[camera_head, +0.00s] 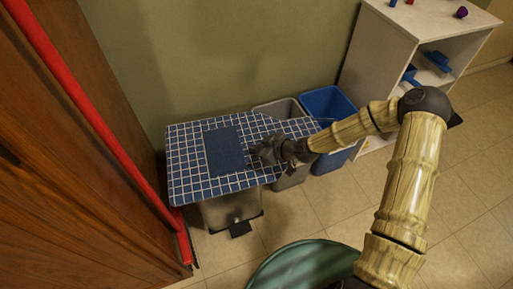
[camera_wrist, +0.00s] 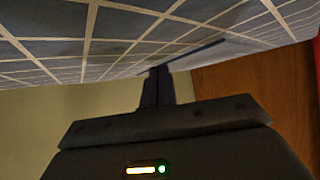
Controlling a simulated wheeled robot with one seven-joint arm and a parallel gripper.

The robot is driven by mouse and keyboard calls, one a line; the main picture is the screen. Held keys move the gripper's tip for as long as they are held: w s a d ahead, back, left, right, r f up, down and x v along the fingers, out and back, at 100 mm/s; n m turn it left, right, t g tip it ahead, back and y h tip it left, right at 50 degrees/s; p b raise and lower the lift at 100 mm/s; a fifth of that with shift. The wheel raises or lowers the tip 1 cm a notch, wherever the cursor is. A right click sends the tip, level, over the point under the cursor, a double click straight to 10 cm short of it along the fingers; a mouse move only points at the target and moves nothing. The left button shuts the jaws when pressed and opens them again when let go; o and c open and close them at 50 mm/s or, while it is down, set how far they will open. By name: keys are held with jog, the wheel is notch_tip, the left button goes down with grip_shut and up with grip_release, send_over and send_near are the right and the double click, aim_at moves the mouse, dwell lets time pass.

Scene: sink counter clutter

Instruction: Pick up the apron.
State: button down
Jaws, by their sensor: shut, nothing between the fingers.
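The apron (camera_head: 188,178) is a blue cloth with a white grid and a plain dark blue patch. In the head view it lies spread out nearly flat on top of a metal pedal bin and reaches over the grey bin beside it. My gripper (camera_head: 262,153) is at the right part of the apron, by the dark patch. In the wrist view the gripper's fingers (camera_wrist: 157,88) are shut together, with the apron's grid (camera_wrist: 130,40) filling the top. The fingertips are close to the cloth; I cannot tell whether they touch it.
The pedal bin (camera_head: 232,208) stands below the apron. A grey bin (camera_head: 290,178) and a blue bin (camera_head: 330,105) stand to the right, by a white shelf (camera_head: 385,45). A red upright (camera_head: 90,110) and wooden panel are at left. A green round object (camera_head: 290,268) is in front.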

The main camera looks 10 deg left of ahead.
jog(key=shift+r, duration=0.15)
jog(key=shift+r, duration=0.2)
jog(key=shift+s+d+r+p, duration=0.1)
jog(key=shift+d+p, duration=0.25)
jog(key=shift+p, duration=0.1)
jog(key=s+d, duration=0.1)
jog(key=d, duration=0.2)
jog(key=s+d+p, duration=0.1)
jog(key=d, duration=0.3)
jog(key=s+d+p, duration=0.1)
jog(key=d, duration=0.2)
jog(key=shift+s+d, duration=0.3)
jog(key=shift+d, duration=0.1)
